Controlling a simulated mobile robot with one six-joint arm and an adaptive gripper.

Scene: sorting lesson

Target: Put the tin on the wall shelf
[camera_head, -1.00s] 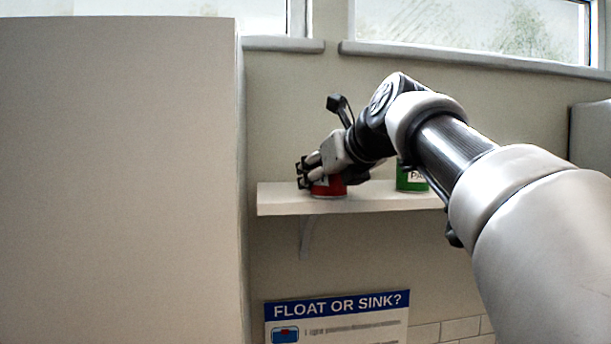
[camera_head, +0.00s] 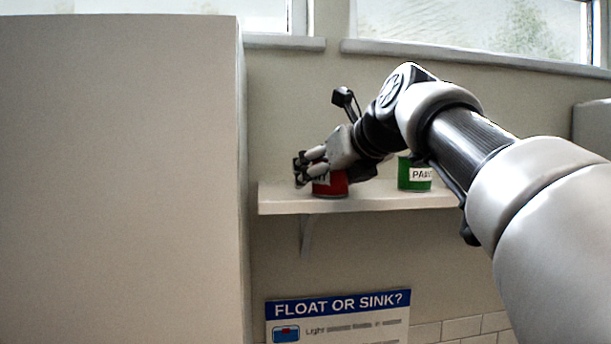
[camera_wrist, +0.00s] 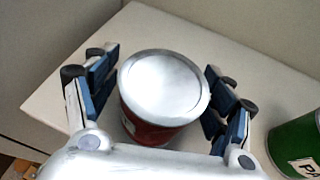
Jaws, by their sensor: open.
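A red tin (camera_head: 332,186) with a pale label stands upright on the white wall shelf (camera_head: 285,200), near its left end. In the wrist view the red tin (camera_wrist: 163,92) shows its round silver lid between my two fingers. In the head view the fingers partly hide the tin's upper part.
A green paint tin (camera_head: 415,176) stands on the shelf to the right; it also shows at the right edge of the wrist view (camera_wrist: 296,148). A tall pale cabinet (camera_head: 120,180) fills the left. A "Float or sink?" poster (camera_head: 338,318) hangs below the shelf.

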